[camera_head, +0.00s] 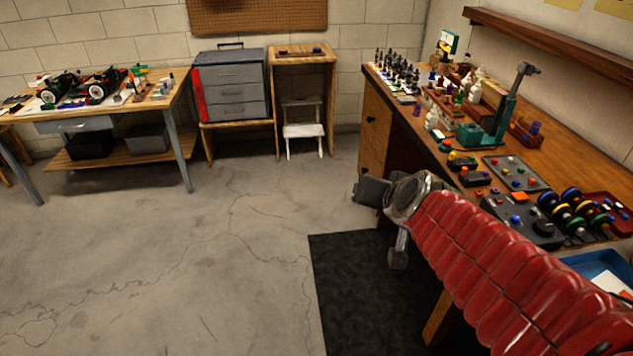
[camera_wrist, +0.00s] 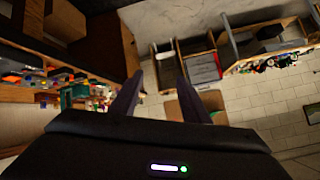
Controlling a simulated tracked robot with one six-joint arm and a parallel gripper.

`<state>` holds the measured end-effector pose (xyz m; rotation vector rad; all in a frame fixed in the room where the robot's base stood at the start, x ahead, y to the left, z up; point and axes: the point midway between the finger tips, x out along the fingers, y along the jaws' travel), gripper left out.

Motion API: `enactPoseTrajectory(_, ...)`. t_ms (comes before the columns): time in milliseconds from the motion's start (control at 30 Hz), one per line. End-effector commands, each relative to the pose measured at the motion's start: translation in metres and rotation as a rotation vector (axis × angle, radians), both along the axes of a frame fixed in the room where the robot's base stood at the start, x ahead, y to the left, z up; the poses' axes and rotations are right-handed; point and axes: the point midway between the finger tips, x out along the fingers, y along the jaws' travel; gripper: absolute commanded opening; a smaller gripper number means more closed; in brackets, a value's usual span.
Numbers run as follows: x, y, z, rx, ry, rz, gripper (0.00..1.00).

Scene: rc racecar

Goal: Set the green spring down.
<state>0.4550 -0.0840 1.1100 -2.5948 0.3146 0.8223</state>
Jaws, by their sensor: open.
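I cannot make out the green spring for certain in either view; the small items on the right workbench (camera_head: 570,103) are too small to tell apart. My gripper (camera_wrist: 159,78) is open, its two dark fingers apart with nothing seen between them. In the head view my gripper (camera_head: 372,190) reaches out in front of the workbench's near left side, above the floor and close to the black mat's far edge.
The workbench holds a green press (camera_head: 508,105), a grey button panel (camera_head: 516,171), stacked coloured rings (camera_head: 573,211) and a blue tray (camera_head: 600,267). A grey drawer cabinet (camera_head: 232,86), white step stool (camera_head: 303,129) and table with model cars (camera_head: 97,92) stand behind. The left floor is clear.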

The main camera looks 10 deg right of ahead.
Motion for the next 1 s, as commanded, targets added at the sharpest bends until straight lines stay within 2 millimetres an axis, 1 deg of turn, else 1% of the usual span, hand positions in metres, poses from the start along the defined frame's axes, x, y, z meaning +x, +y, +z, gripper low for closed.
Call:
enactPoseTrajectory(33,-0.010,0.021,0.001,-0.010,0.030,0.067,0.42)
enactPoseTrajectory(100,-0.028,0.044,-0.002,-0.027,0.088,0.149,0.42)
enactPoseTrajectory(167,-0.046,0.060,-0.005,-0.048,0.141,0.213,0.42)
enactPoseTrajectory(200,-0.059,0.069,-0.008,-0.066,0.178,0.251,0.42)
enactPoseTrajectory(333,-0.102,0.086,-0.016,-0.132,0.301,0.348,0.42)
enactPoseTrajectory(400,-0.123,0.088,-0.020,-0.168,0.359,0.378,0.42)
enactPoseTrajectory(500,-0.145,0.087,-0.024,-0.209,0.421,0.399,0.42)
enactPoseTrajectory(633,-0.157,0.084,-0.025,-0.231,0.457,0.406,0.42)
enactPoseTrajectory(1000,-0.157,0.084,-0.026,-0.232,0.458,0.405,0.42)
